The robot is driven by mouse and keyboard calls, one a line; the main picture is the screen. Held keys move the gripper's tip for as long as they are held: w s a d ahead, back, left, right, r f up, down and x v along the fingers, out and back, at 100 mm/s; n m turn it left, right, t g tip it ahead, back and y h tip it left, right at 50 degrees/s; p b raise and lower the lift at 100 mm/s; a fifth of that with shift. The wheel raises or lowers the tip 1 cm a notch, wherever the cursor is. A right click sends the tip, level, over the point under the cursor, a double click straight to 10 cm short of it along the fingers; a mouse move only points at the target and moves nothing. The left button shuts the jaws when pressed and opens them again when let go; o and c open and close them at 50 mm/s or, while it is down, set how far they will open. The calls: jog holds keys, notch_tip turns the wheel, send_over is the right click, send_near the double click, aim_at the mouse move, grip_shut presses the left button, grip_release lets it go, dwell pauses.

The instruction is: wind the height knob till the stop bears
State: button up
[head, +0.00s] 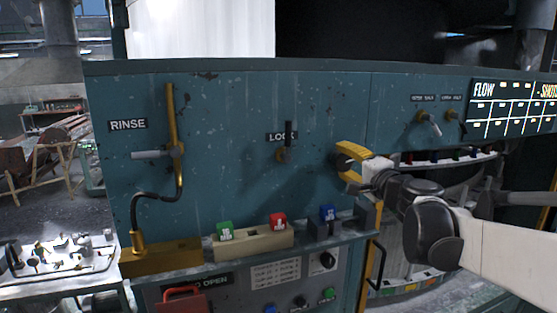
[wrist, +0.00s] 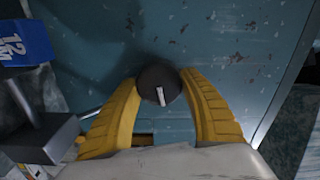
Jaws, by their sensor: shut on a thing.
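My gripper (head: 347,163) has yellow fingers and reaches in from the right to the blue-green panel in the head view. In the wrist view my gripper (wrist: 164,82) is shut on a round dark knob (wrist: 150,76), one finger on each side. A short white mark on the knob's face stands nearly upright in that view, leaning slightly. The fingers hide the knob in the head view. I cannot make out which part is the stop, nor whether anything bears on it.
A blue block (head: 328,212) sits on a grey holder below my gripper; this block (wrist: 22,44) also shows in the wrist view. The LOCK lever (head: 288,140) and RINSE pipe (head: 171,110) project from the panel.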

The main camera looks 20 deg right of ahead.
dwell(0.4)
jog(key=o, duration=1.2)
jog(key=shift+w, duration=0.1)
jog(key=shift+c, duration=0.2)
jog(key=s, duration=1.2)
jog(key=shift+d, duration=0.2)
